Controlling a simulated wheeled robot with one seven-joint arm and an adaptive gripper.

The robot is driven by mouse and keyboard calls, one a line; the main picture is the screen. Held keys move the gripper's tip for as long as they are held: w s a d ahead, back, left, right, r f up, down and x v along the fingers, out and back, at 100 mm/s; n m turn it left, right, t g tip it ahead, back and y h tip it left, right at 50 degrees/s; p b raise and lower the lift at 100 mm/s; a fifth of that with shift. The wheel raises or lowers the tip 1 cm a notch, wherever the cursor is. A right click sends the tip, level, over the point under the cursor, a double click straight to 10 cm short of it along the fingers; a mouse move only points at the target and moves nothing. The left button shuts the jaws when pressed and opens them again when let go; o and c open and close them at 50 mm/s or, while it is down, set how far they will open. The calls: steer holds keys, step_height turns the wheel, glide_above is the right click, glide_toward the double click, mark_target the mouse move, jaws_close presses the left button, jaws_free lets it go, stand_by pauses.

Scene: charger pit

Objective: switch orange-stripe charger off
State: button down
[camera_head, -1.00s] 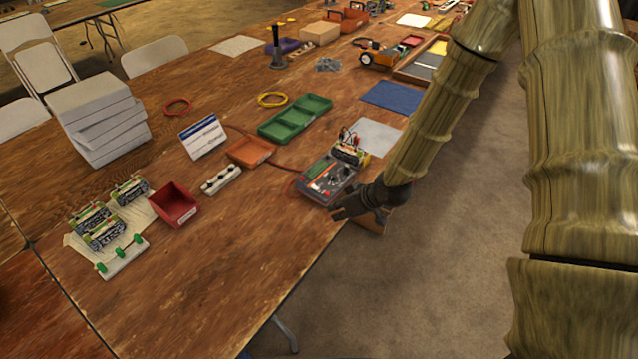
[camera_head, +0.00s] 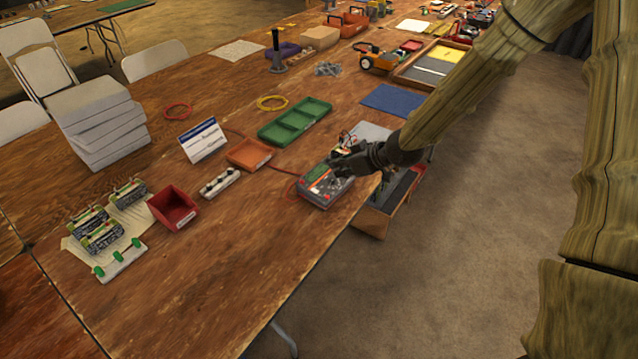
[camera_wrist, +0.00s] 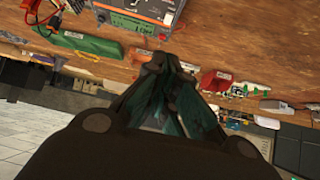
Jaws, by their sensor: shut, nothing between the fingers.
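A grey charger with orange-red trim and a green display (camera_head: 317,187) sits near the table's right edge in the head view. My gripper (camera_head: 336,166) is shut and empty, and overlaps the far part of the charger in the head view. I cannot tell whether it touches the charger. In the wrist view, my fingertips (camera_wrist: 160,60) meet just below the charger's front. The charger's far part is hidden, and I cannot read its switch state.
An orange tray (camera_head: 250,154), a white socket strip (camera_head: 220,182) and a red bin (camera_head: 173,206) stand left of the charger. A red cable runs beside it. An open box (camera_head: 385,212) is below the table's right edge. The table's near part is bare.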

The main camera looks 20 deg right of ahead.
steer(key=p, duration=0.3)
glide_above(315, 190)
steer(key=s+d, duration=0.1)
step_height(315, 190, down, 8)
steer(key=shift+s+r, duration=0.1)
steer(key=shift+r, duration=0.15)
steer(key=shift+f, duration=1.35)
steer(key=shift+a+f, duration=0.15)
